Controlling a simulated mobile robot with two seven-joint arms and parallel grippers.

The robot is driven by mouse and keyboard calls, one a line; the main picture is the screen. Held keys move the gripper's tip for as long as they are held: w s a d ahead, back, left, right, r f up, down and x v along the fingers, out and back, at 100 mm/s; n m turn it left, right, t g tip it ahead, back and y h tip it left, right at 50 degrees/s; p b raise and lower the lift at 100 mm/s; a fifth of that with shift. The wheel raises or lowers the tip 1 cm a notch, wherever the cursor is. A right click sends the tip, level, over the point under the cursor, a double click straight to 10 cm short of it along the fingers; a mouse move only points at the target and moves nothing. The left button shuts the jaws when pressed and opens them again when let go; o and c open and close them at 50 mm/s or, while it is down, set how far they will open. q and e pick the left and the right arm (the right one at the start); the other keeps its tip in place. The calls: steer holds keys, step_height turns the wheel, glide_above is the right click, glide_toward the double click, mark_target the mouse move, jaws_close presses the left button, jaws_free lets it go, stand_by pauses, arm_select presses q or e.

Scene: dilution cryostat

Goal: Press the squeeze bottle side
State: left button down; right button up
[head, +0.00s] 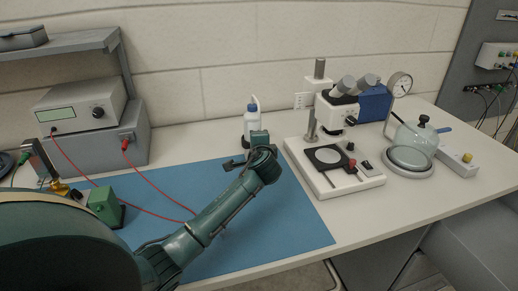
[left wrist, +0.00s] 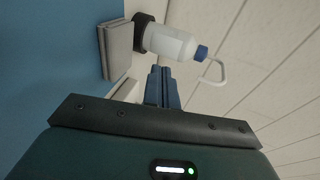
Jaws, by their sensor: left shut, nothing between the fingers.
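The squeeze bottle (head: 251,126) stands upright at the back of the bench in the head view, white with a blue cap and bent spout. It also shows in the left wrist view (left wrist: 170,43), lying sideways in the picture, its base in a dark ring. My left gripper (left wrist: 163,88) is shut and empty. In the wrist view its fingertips are close beside the bottle, with a small visible gap. In the head view the end of my left arm hides the bottle's lower part. My right gripper is not in view.
A blue mat (head: 305,225) covers the bench front. A microscope (head: 335,160) stands right of the bottle, with a glass dome (head: 415,143) beyond it. An instrument box (head: 85,105) with red leads is at left. The wall is close behind the bottle.

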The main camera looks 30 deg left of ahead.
arm_select(q)
steer(key=shift+v, duration=1.95)
